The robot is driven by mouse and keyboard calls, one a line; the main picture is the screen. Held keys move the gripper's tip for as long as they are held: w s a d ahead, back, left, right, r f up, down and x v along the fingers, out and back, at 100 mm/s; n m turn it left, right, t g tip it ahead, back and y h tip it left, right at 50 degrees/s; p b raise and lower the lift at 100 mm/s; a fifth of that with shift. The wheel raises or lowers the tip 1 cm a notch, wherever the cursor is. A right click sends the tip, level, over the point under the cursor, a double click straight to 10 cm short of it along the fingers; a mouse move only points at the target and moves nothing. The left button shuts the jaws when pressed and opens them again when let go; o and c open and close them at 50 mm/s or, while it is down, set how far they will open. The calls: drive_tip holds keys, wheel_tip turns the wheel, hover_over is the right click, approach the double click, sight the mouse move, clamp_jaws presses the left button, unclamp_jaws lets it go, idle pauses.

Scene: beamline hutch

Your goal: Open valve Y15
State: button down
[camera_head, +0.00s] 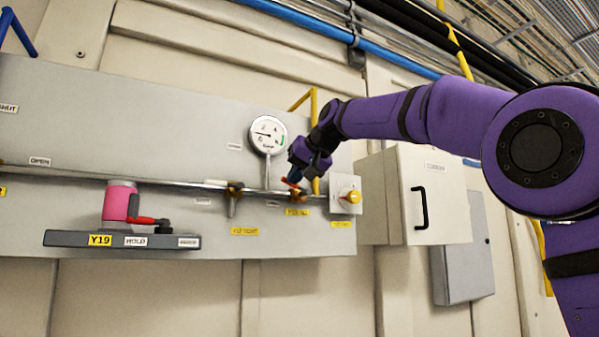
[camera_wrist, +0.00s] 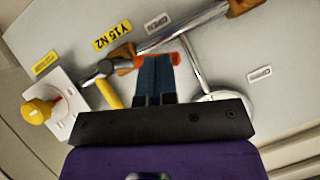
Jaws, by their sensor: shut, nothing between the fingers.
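Valve Y15 (camera_head: 296,196) is a brass valve on the thin horizontal pipe, beside the yellow label "Y15 N2" (camera_wrist: 113,36). Its brass body also shows in the wrist view (camera_wrist: 122,53). An orange-red lever (camera_wrist: 177,58) lies across the tips of my fingers; it also shows in the head view (camera_head: 291,183). My gripper (camera_head: 297,172) is at the valve from above, its dark blue fingers (camera_wrist: 156,62) shut with nothing between them. The lever appears close to or touching the fingertips; contact is unclear. The fingers hide part of the lever.
A round gauge (camera_head: 268,135) stands above the pipe, left of my gripper. Another brass valve (camera_head: 234,190) is further left. A yellow knob (camera_head: 353,197) on a white plate is to the right. A pink valve labelled Y19 (camera_head: 118,202) sits far left. A white cabinet (camera_head: 430,190) stands right.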

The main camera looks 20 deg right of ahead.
drive_tip(key=shift+a+f+n+h, duration=0.15)
drive_tip(key=shift+f+n+h, duration=0.15)
drive_tip(key=shift+h, duration=0.1)
drive_tip(key=shift+w+d+f, duration=0.15)
drive_tip(key=shift+d+f, duration=0.05)
drive_tip(key=shift+d, duration=0.55)
drive_tip(key=v, duration=1.4)
drive_tip(key=shift+d, duration=0.2)
drive_tip(key=shift+f, duration=0.1)
